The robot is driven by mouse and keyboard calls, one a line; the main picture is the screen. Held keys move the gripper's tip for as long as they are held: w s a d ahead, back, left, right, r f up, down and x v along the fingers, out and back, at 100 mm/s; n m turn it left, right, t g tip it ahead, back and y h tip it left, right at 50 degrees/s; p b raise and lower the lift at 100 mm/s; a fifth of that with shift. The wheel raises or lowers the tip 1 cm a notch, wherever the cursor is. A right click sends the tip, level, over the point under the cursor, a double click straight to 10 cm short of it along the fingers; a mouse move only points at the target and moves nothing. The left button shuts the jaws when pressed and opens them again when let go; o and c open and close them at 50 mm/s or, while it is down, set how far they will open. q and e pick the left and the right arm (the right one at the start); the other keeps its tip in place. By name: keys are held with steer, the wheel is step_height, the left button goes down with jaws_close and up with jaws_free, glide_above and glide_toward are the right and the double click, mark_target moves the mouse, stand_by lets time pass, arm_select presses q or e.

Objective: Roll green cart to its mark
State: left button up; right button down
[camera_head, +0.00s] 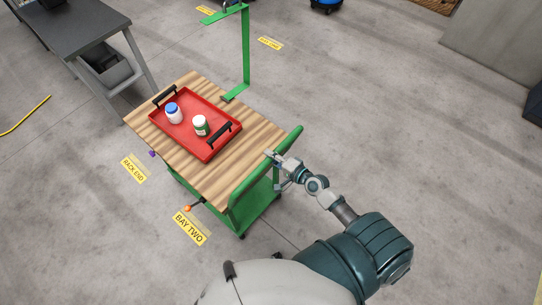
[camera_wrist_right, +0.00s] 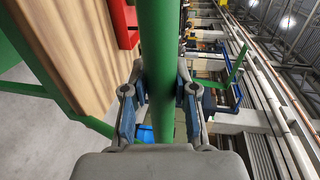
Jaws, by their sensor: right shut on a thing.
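The green cart (camera_head: 259,215) has a striped wooden top (camera_head: 222,175) and stands in the middle of the head view. My right gripper (camera_head: 275,158) is shut on its green push handle (camera_head: 293,138), at the cart's right side. In the right wrist view the green handle bar (camera_wrist_right: 156,65) runs between the two fingers. A red tray (camera_head: 208,152) with black handles lies on the top, holding a blue-lidded white bottle (camera_head: 174,114) and a white-lidded green bottle (camera_head: 200,126). Yellow floor labels read "BAY TWO" (camera_head: 189,228) and "RACK END" (camera_head: 133,169), both beside the cart. My left gripper is out of view.
A dark workbench (camera_head: 75,38) is at upper left. More yellow labels (camera_head: 270,43) lie farther off. The floor to the right is clear up to a grey block (camera_head: 500,45).

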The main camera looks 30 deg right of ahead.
steer(key=shift+s+a+f, duration=0.15)
steer(key=shift+f, duration=0.2)
steer(key=c, duration=1)
jaws_free()
steer(key=shift+o, duration=0.6)
steer(key=shift+r, duration=0.15)
steer(key=v, duration=1.1)
steer(key=shift+s+d, duration=0.2)
steer(key=shift+s, duration=0.15)
steer(key=shift+r, duration=0.1)
